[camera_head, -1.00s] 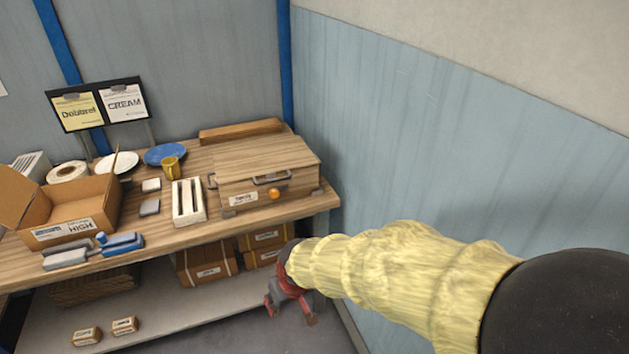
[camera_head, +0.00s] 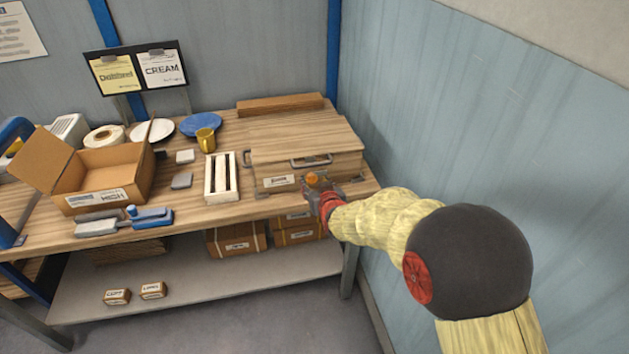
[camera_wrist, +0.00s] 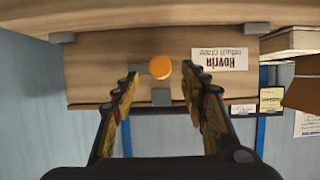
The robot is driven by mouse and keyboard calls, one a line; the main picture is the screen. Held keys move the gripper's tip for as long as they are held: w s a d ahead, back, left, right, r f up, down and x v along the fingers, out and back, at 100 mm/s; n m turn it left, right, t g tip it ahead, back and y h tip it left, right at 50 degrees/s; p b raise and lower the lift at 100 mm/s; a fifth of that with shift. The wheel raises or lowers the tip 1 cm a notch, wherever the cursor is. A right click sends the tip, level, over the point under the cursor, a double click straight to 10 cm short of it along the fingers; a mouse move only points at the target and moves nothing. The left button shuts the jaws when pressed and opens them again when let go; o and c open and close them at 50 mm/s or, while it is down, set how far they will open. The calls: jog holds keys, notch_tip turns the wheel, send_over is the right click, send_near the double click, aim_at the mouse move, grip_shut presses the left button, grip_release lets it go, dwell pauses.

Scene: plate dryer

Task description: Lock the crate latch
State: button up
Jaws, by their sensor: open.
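The wooden crate (camera_head: 290,141) stands on the right end of the workbench with its lid down. Its front carries a grey handle (camera_head: 311,161), a white label (camera_head: 281,181) and a round orange knob (camera_head: 312,179), which looks like the latch. In the wrist view the crate front (camera_wrist: 120,70) appears upside down, with the orange knob (camera_wrist: 160,67) beside the label (camera_wrist: 219,59). My gripper (camera_head: 322,190) is at the crate front by the knob. In the wrist view my gripper's fingers (camera_wrist: 163,85) are spread apart, with the knob framed between and beyond them, and nothing is held.
A white slotted rack (camera_head: 209,181) stands left of the crate, with a yellow mug (camera_head: 206,140) behind it. An open cardboard box (camera_head: 103,172) and a blue-handled tool (camera_head: 150,218) are farther left. The blue wall (camera_head: 470,120) is close on the right.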

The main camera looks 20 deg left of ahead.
aim_at(313, 178)
jog(key=shift+b+x, duration=0.45)
jog(key=shift+x, duration=1.55)
jog(key=c, duration=1.1)
jog(key=shift+c, duration=0.2)
